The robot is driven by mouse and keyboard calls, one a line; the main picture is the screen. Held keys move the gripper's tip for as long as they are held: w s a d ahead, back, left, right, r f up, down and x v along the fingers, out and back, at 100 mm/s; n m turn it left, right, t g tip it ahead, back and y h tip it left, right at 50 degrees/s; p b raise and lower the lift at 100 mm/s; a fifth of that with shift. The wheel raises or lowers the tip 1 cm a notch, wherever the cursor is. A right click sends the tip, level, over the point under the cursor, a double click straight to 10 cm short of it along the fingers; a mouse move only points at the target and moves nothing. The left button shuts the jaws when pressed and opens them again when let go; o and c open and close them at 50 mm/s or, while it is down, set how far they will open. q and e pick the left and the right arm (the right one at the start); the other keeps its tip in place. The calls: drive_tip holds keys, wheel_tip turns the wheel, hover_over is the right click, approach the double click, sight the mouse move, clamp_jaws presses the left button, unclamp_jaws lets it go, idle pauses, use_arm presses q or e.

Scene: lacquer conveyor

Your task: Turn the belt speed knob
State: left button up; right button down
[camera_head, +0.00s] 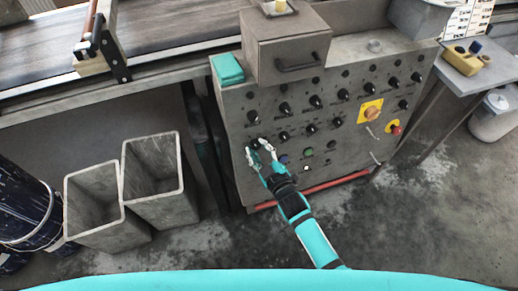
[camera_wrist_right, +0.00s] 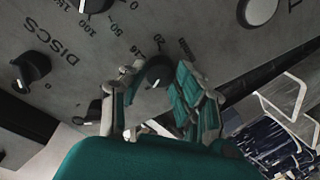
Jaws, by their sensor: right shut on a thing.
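The grey control panel (camera_head: 350,92) carries rows of black knobs. My right gripper (camera_head: 259,151) is at the panel's lower left, shut on a black knob (camera_head: 253,144) with one finger on each side. In the right wrist view that dark round knob (camera_wrist_right: 153,74) sits between the fingers of the gripper (camera_wrist_right: 155,90), with a white pointer mark and the numbers 16 and 20 beside it. The fingers hide part of it, and its name label is not readable. My left gripper is not in view.
A knob (camera_wrist_right: 32,67) near the label DISCS and another knob (camera_wrist_right: 95,5) are close by in the wrist view. The panel also has a yellow-backed rotary switch (camera_head: 371,112) and a red button (camera_head: 396,130). Grey bins (camera_head: 160,160) stand on the floor at left.

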drive_tip(key=c, duration=1)
unclamp_jaws()
drive_tip(key=shift+o, duration=0.2)
drive_tip(key=shift+s, duration=0.1)
drive_tip(key=v, duration=1.2)
drive_tip(key=shift+d, duration=0.1)
